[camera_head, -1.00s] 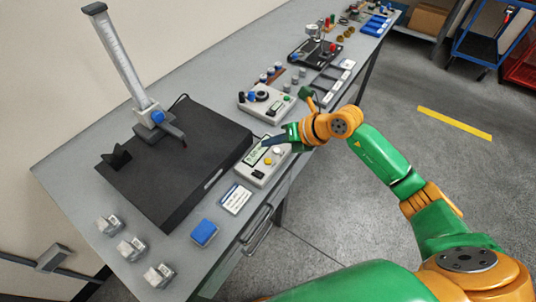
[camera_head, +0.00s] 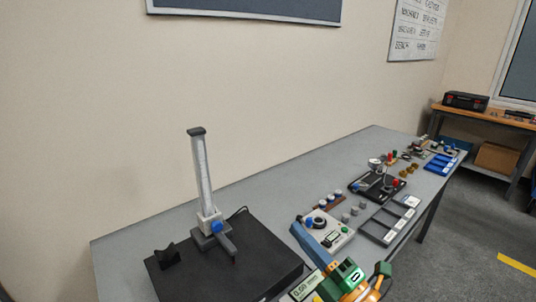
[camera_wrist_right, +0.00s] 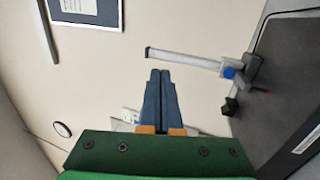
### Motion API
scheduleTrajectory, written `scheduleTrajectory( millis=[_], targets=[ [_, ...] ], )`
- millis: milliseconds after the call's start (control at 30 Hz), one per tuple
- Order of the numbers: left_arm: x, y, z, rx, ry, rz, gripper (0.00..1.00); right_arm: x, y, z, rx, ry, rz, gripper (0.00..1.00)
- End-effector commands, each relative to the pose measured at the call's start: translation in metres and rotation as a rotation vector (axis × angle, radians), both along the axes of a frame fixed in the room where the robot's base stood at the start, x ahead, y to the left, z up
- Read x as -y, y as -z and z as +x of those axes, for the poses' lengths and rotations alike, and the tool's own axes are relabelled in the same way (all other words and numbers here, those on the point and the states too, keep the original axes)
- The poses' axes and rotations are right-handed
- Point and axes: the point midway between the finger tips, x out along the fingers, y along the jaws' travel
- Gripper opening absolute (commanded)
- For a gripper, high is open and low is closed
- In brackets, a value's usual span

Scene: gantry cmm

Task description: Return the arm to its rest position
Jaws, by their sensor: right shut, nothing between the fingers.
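My right gripper (camera_head: 304,240) is at the lower middle of the head view, above the front of the bench beside a grey control box. Its blue fingers are shut together with nothing between them. They also show closed in the right wrist view (camera_wrist_right: 160,78), with the wall behind them. The green and orange wrist hides part of the display unit (camera_head: 304,288), which reads 0.00 mm. My left gripper is in neither view.
A height gauge (camera_head: 205,185) stands on a black plate (camera_head: 265,262), left of my gripper. The control box (camera_head: 338,238), a grey tray (camera_head: 385,228) and a dial-gauge stand (camera_head: 378,185) lie along the bench.

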Motion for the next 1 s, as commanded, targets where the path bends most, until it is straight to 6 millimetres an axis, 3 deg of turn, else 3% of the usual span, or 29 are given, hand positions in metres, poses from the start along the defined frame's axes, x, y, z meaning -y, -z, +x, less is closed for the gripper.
scheduleTrajectory(
  millis=[67,100,167,233,300,400,500,667,1000],
  targets=[
    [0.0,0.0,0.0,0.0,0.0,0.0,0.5,0.063,0.012,0.003,-0.188,0.273,0.413,0.0],
    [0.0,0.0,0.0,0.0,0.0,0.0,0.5,0.095,0.039,-0.001,-0.327,0.424,0.582,0.0],
    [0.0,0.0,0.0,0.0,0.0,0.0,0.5,0.124,0.086,-0.016,-0.529,0.599,0.747,0.0],
    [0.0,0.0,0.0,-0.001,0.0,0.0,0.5,0.138,0.134,-0.042,-0.74,0.747,0.859,0.0],
    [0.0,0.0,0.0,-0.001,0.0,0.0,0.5,0.141,0.173,-0.07,-0.925,0.855,0.923,0.0],
    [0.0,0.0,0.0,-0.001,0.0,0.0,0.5,0.133,0.214,-0.112,-1.163,0.966,0.969,0.0],
    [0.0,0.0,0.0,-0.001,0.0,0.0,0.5,0.119,0.242,-0.154,-1.379,1.041,0.984,0.0],
    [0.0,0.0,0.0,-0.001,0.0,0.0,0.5,0.092,0.266,-0.222,-1.708,1.114,0.96,0.0],
    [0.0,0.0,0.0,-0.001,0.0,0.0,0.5,0.088,0.389,-0.231,-1.796,1.168,0.905,0.0]
  ],
)
